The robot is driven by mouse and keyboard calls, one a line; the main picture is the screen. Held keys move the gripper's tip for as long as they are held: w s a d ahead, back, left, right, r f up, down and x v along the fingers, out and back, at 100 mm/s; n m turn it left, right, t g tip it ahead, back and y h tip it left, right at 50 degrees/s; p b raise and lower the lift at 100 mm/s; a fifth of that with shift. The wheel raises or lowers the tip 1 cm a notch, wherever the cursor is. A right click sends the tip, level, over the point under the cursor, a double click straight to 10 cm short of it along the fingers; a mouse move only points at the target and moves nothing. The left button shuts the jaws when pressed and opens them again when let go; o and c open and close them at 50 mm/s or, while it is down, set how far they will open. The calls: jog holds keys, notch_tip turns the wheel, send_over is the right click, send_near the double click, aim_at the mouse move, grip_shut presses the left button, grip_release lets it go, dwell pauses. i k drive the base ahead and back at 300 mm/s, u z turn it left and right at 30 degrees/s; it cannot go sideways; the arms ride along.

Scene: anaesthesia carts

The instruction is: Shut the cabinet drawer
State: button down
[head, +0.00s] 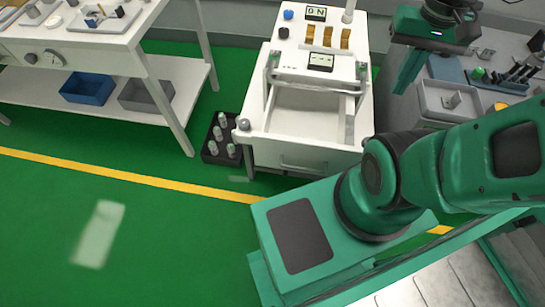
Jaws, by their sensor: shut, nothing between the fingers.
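The white cabinet (258,135) stands at the upper middle of the head view. Its drawer (303,160) is pulled out toward me. The drawer's pale inside shows behind its front panel and looks empty. A small handle (303,168) is on the front panel. My gripper (420,32) appears as a dark and green end at the upper right, right of the cabinet and apart from the drawer front. Its fingers are hard to make out; it holds nothing visible.
A white table (110,58) stands at the left, with a blue bin (88,88) and a grey bin on its shelf. A dark rack (212,157) of bottles sits on the floor beside the cabinet. A grey counter is at the right. The green floor in front is clear.

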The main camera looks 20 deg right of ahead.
aim_at(304, 131)
jog(key=u, duration=0.25)
jog(key=k, duration=0.85)
jog(key=z, duration=0.35)
